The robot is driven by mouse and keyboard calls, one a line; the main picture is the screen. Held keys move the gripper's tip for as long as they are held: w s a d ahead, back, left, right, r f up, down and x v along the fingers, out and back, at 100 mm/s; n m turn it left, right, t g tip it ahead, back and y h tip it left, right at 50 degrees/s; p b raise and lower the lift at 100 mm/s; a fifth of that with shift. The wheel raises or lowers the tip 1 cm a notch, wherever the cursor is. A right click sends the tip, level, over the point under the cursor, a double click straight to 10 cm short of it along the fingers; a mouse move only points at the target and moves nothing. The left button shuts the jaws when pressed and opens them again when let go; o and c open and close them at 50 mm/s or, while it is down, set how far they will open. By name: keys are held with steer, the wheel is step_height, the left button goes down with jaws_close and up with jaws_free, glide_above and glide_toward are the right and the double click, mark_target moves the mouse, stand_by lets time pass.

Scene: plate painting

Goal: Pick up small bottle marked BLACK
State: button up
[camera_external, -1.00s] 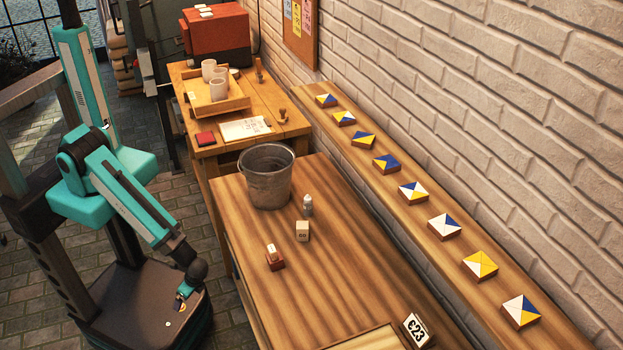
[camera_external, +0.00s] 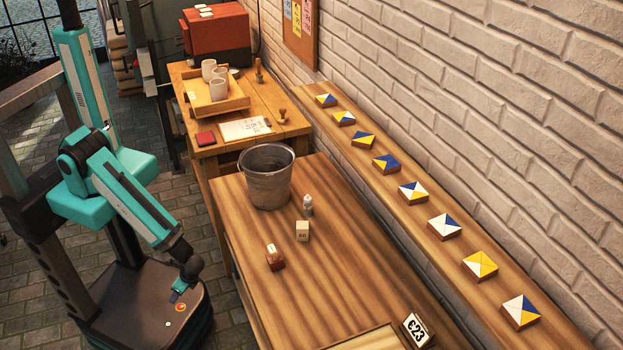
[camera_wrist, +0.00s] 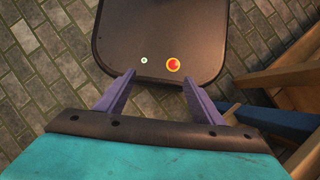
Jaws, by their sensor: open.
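A small pale bottle (camera_external: 308,205) stands upright on the wooden table, just right of the metal bucket. Its marking is too small to read. My gripper (camera_external: 180,290) hangs low beside the table on the left, over my own base and well away from the bottle. In the wrist view my gripper (camera_wrist: 158,88) shows two purple fingers spread apart with nothing between them. The wrist view looks down at my base and the paved floor, and the bottle does not show there.
Painted tiles (camera_external: 413,193) line a shelf along the brick wall. The table's left edge lies between my arm and the bottle.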

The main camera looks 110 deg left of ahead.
steer(key=shift+c, duration=1.4)
